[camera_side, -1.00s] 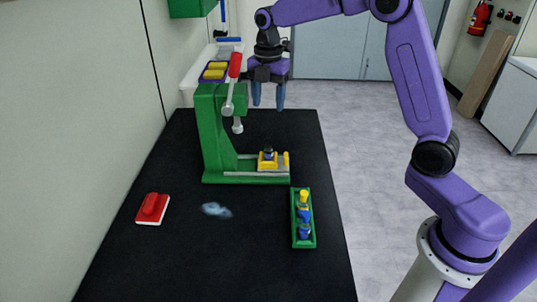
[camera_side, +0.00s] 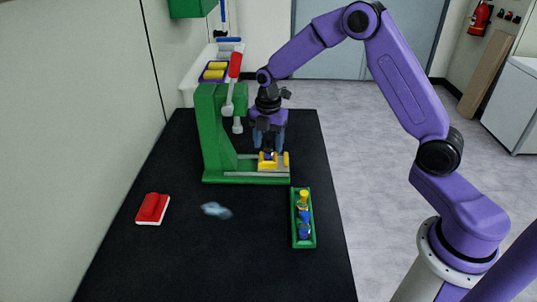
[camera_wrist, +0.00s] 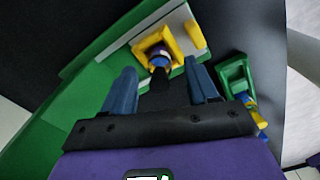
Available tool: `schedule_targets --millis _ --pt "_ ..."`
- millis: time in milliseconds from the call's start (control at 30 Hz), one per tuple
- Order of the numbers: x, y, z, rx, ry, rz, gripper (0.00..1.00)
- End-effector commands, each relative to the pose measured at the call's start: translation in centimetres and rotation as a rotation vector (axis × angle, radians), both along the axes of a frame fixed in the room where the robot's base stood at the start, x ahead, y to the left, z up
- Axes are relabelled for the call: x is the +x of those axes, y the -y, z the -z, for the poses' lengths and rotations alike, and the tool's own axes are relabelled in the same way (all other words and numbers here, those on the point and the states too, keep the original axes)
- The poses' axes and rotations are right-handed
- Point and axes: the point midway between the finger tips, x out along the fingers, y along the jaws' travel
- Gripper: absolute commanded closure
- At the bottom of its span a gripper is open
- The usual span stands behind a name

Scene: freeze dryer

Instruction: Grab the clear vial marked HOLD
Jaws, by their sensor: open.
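A small vial (camera_side: 268,156) with a dark blue top stands in a yellow holder (camera_side: 267,165) on the base of the green press. In the wrist view, the vial (camera_wrist: 159,57) sits inside the yellow square holder, between and just beyond my fingertips. I cannot read any HOLD marking, and its body is mostly hidden. My gripper (camera_side: 269,146) points down over the holder, open, with its blue fingers on either side of the vial's top. In the wrist view, nothing is held between the fingers of my gripper (camera_wrist: 160,72).
The green press (camera_side: 211,135) with a red-handled lever (camera_side: 234,68) rises left of my gripper. A green rack (camera_side: 314,243) with yellow and blue items stands front right. A red and white block (camera_side: 152,208) and a crumpled bluish piece (camera_side: 216,210) lie on the black table (camera_side: 190,265).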

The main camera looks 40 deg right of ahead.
Motion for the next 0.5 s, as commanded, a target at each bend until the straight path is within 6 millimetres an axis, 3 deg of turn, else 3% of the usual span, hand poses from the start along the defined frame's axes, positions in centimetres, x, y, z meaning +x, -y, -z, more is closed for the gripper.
schedule_targets --millis 133,400,467,500 --pt "-0.03 0.03 1.43 0.000 -0.001 0.001 0.41" --pt "0.02 0.01 1.63 0.001 0.002 0.001 0.41" --pt "0.02 0.01 1.63 0.001 0.002 0.001 0.57" --pt "0.02 0.01 1.62 0.001 0.002 0.001 0.71"
